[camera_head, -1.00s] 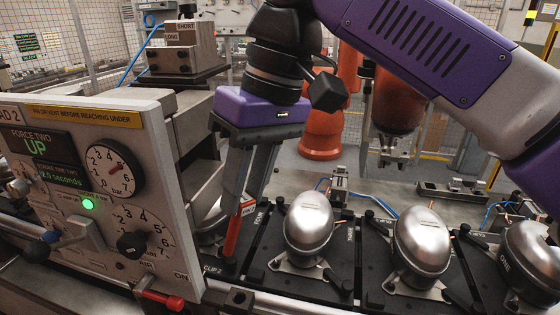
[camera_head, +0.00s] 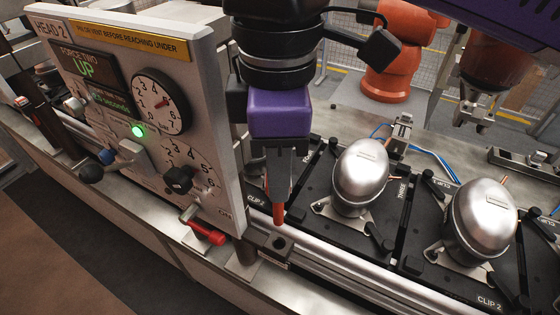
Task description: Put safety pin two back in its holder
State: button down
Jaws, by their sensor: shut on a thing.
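My gripper (camera_head: 280,188) points down beside the right edge of the HEAD 2 panel, its fingers shut on a red pin (camera_head: 279,213). The pin hangs upright below the fingers; its upper part is hidden between them. Just below the pin, a small dark block with a round hole (camera_head: 270,246) sits on the front rail; it looks like a holder. The pin appears above this block, and I cannot tell how large the gap is.
The HEAD 2 panel (camera_head: 110,75) stands close at left, reading UP with a green light lit. A red-handled part (camera_head: 207,233) sticks out at its lower edge. Silver compressors (camera_head: 361,175) (camera_head: 482,220) stand on black pallets at right. An orange robot (camera_head: 395,50) stands behind.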

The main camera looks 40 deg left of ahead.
jog(key=shift+r+p, duration=0.1)
jog(key=shift+p, duration=0.55)
jog(key=b, duration=0.2)
send_over(279, 223)
jog(key=shift+w+a+f, duration=0.15)
jog(key=shift+f, duration=1.35)
jog(key=shift+w+a+f, duration=0.1)
jog(key=shift+w+f, duration=0.05)
jog(key=shift+f, duration=1.3)
jog(key=shift+p, duration=1.2)
jog(key=shift+f+b, duration=1.5)
jog(key=shift+f, duration=2.7)
